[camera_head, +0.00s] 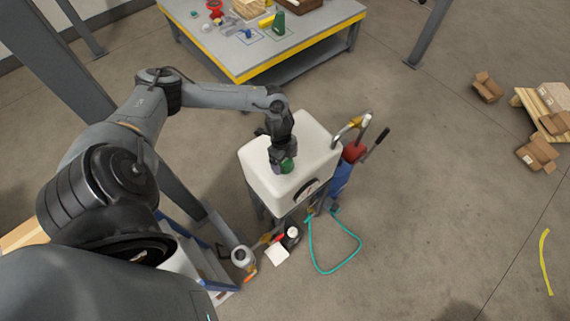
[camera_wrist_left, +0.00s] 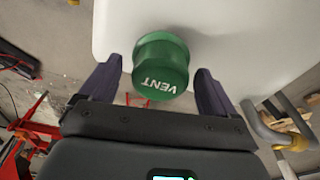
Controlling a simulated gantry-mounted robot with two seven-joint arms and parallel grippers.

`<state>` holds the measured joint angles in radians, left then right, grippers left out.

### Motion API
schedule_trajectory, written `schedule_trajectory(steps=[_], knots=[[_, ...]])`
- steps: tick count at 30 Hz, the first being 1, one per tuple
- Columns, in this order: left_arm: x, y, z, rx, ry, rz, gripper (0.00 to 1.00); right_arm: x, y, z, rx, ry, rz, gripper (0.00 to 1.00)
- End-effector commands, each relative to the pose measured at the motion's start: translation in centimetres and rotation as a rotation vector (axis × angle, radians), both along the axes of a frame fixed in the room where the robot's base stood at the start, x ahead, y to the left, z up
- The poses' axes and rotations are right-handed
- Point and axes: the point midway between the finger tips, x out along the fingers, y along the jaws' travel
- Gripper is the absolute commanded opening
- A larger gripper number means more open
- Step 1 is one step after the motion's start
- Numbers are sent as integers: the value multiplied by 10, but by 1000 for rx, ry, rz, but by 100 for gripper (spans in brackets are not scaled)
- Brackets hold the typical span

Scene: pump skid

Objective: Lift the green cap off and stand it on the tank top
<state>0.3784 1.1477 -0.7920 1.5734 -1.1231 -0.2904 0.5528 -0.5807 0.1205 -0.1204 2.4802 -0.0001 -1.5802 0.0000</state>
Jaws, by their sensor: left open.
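The green cap (camera_wrist_left: 160,66), marked VENT, shows between the two dark fingers of my left gripper (camera_wrist_left: 158,70) in the left wrist view. The fingers are open, with a gap on both sides of the cap. In the head view, the cap (camera_head: 288,166) shows just beside my left gripper (camera_head: 281,163), above the front part of the white tank's top (camera_head: 315,149). The tank top also shows in the wrist view (camera_wrist_left: 255,40). What lies directly under the cap is hidden. My right gripper is not in view.
A bent metal pipe (camera_head: 362,128) rises at the tank's right, near a red part (camera_head: 354,151). A teal hose (camera_head: 318,262) lies on the floor in front. A yellow-edged table (camera_head: 300,45) stands behind. The tank top's right and back are clear.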

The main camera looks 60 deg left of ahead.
Motion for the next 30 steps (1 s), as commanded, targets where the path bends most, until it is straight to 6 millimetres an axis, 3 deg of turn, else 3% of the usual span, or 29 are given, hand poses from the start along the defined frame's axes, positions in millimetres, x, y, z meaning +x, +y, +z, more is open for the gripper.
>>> schedule_trajectory(steps=[10, 23, 30], knots=[[0, -1, -7, 1, 0, 0, 90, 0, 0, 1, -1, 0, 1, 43], [0, -1, -7, 1, 0, 0, 25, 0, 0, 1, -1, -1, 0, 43], [0, -1, -6, 0, 0, 0, 24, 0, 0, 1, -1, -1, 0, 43]])
